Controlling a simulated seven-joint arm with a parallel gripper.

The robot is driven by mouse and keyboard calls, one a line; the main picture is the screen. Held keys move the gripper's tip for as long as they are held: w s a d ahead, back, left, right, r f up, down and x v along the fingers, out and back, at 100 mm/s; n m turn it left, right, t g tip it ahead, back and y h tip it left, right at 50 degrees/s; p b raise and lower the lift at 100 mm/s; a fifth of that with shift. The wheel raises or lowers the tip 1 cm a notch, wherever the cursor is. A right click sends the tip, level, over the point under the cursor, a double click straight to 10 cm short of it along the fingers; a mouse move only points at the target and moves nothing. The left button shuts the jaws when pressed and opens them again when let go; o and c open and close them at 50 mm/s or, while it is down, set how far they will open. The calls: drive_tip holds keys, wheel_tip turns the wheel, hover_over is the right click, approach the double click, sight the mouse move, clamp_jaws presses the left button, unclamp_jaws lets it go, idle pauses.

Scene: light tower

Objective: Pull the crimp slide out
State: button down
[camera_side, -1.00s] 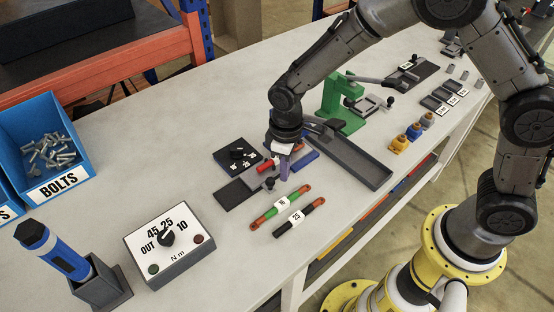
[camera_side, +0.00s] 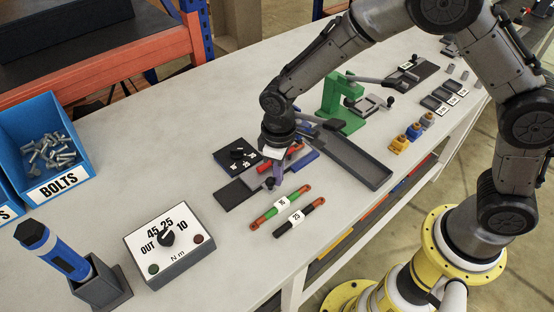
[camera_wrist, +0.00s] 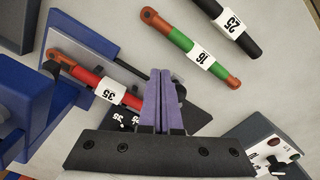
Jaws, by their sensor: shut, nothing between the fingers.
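A red cable piece labelled 35 (camera_wrist: 88,76) lies across the grey part in the wrist view. My gripper (camera_side: 278,182) points down with its purple fingers (camera_wrist: 160,100) closed together and empty. In the side view the fingertips are right beside the knob; I cannot tell whether they touch it. The knob is not clear in the wrist view.
The green cable piece 16 (camera_side: 281,203) and the black piece 25 (camera_side: 297,216) lie in front. A long grey tray (camera_side: 350,165) and green press (camera_side: 334,104) are right.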

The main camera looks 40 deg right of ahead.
drive_tip(key=shift+a, duration=3.95)
drive_tip(key=shift+r, duration=0.1)
drive_tip(key=shift+d+r, duration=0.8)
drive_tip(key=shift+r, duration=2.65)
drive_tip(key=shift+r, duration=0.1)
